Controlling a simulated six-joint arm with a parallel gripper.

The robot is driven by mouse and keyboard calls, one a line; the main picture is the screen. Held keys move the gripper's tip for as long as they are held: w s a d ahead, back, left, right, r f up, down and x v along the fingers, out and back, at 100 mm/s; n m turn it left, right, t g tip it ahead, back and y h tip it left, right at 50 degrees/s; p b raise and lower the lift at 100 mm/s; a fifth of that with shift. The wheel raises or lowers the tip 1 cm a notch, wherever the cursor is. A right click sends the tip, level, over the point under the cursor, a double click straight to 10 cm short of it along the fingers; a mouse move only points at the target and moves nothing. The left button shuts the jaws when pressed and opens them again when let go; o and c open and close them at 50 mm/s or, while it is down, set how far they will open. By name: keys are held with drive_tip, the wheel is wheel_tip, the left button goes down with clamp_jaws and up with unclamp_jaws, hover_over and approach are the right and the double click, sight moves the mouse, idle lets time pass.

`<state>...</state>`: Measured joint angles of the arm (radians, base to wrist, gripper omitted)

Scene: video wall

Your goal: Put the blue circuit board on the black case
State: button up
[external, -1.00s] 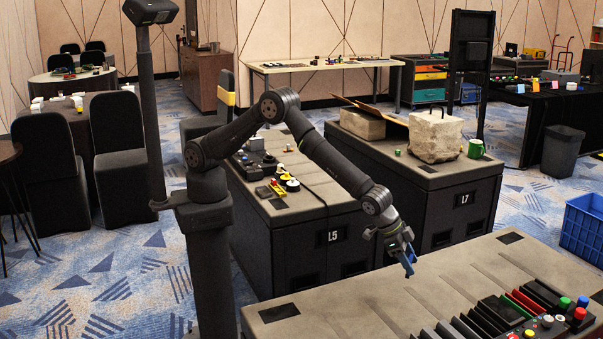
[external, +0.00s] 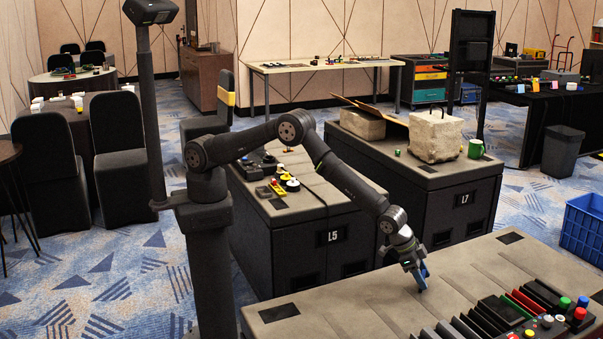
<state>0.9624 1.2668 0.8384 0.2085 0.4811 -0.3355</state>
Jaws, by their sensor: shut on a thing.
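My gripper (external: 417,268) is shut on the blue circuit board (external: 421,278), seen small and nearly edge-on. The board hangs tilted from the jaws, over the foreground case with a grey-brown top (external: 365,301); I cannot tell whether it touches that top. Black cases labelled L5 (external: 307,250) and L7 (external: 450,215) stand behind it, with grey-brown tops. The pictures do not show which case is the black case of the task.
A row of black, red and green slabs (external: 519,302) and coloured knobs (external: 566,303) fill the right front of the foreground case. Its left and middle are clear. A concrete-like block (external: 435,137) and green mug (external: 475,148) stand on L7; a control panel (external: 262,168) is on L5.

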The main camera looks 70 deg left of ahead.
drive_tip(key=shift+f, duration=0.1)
drive_tip(key=o, duration=1)
drive_tip(key=shift+c, duration=0.2)
drive_tip(key=shift+r, duration=0.3)
drive_tip(key=v, duration=1.1)
drive_tip(key=shift+s+a+r, duration=0.2)
drive_tip(key=x, duration=1.2)
drive_tip(key=shift+f, duration=0.15)
drive_tip(key=shift+r, duration=0.2)
